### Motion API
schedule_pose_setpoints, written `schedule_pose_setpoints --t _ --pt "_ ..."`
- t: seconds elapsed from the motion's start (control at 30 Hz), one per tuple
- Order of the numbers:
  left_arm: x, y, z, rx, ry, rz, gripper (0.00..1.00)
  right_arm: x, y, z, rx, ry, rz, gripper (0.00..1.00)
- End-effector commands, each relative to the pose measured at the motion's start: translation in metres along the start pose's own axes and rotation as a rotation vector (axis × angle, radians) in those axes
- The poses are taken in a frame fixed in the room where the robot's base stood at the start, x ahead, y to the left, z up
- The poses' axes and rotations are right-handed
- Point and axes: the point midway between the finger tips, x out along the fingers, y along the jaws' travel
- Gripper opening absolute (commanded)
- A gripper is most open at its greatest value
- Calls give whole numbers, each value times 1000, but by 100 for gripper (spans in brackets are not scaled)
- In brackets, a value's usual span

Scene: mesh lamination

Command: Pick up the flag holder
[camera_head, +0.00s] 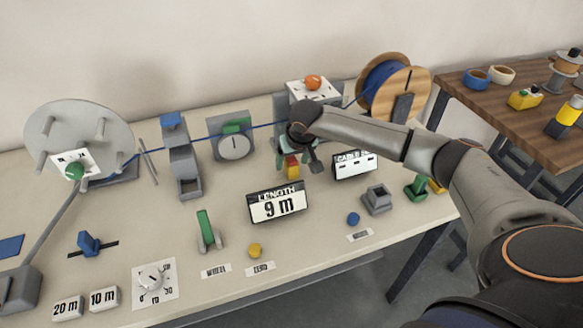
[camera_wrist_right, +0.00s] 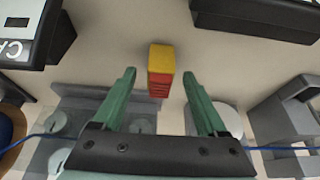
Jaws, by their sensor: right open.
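A small block with a yellow end and a red body (camera_wrist_right: 160,72) lies between the spread green fingertips of my right gripper (camera_wrist_right: 159,78) in the right wrist view, with gaps on both sides. In the head view the red and yellow block (camera_head: 291,168) shows just below my right gripper, behind the 9 m length display. It may be the flag holder; no label confirms this. My right gripper is open and empty, its fingers partly hidden by the wrist in the head view. My left gripper is not in view.
The length display (camera_head: 277,204) and a cable display (camera_head: 355,166) stand close by. A blue cable (camera_head: 201,138) runs behind the block towards the wooden spool (camera_head: 417,83). A grey square socket (camera_head: 376,203) and a green clamp (camera_head: 416,188) sit at the right.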

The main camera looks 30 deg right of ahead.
Motion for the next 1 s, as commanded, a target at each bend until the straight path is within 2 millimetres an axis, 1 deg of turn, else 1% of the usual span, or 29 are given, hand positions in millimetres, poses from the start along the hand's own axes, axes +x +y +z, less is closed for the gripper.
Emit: schedule_pose_setpoints --t 0.03,0.07,0.7,1.0 --pt "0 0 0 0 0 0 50 0 0 0 0 0 0 75" --pt "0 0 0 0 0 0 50 0 0 0 0 0 0 72" --pt "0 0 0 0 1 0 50 0 0 0 1 0 0 0" --pt "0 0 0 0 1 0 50 -1 0 0 1 0 0 0"
